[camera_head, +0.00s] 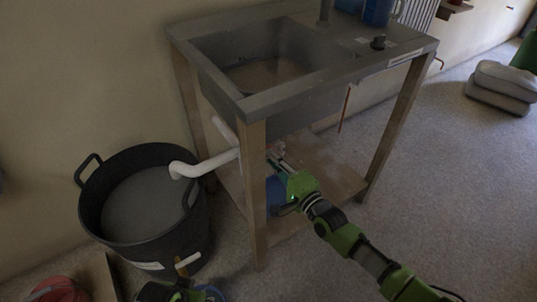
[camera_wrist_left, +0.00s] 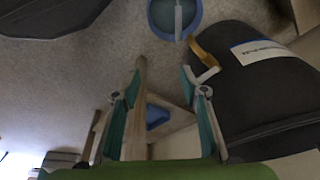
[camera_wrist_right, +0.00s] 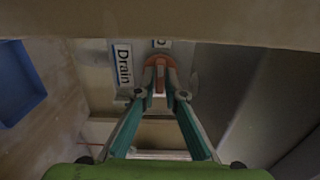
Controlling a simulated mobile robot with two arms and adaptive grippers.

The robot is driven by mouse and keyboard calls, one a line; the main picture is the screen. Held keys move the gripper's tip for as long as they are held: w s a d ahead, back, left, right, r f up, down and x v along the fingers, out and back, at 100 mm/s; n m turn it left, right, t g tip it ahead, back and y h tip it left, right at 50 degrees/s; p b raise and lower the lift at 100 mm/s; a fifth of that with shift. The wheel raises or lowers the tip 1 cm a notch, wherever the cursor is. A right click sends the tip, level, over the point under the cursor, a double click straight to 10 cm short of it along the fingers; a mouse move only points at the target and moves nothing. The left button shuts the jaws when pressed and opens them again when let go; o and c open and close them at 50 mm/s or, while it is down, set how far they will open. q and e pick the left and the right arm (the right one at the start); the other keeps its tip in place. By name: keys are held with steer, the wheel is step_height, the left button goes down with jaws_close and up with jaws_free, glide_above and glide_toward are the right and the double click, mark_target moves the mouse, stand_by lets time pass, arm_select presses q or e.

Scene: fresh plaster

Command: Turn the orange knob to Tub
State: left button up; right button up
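The orange knob (camera_wrist_right: 160,63) shows in the right wrist view, straight ahead under a dark board. A white label reading "Drain" (camera_wrist_right: 123,70) is left of it; a label reading "Tub" cannot be made out. My right gripper (camera_wrist_right: 161,88) has its fingertips at the knob, one on each side of its lower part. The fingers are partly drawn together; whether they press on it is unclear. In the head view my right gripper (camera_head: 278,166) reaches under the sink bench, with the knob hidden. My left gripper (camera_wrist_left: 162,75) is open and empty, near the black tub (camera_wrist_left: 265,85).
The wooden sink bench (camera_head: 258,190) has legs and a low shelf around my right arm. A white pipe (camera_head: 205,164) leads to the black tub (camera_head: 172,243). A blue container (camera_wrist_right: 18,80) is left of my right gripper.

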steer(key=o, duration=0.3)
arm_select(q)
steer(key=s+f+g+p, duration=0.1)
steer(key=s+f+p, duration=0.3)
steer(key=f, duration=1)
steer(key=shift+a+f, duration=0.15)
steer(key=shift+f, duration=0.05)
arm_select(e)
steer(key=shift+v, duration=6.05)
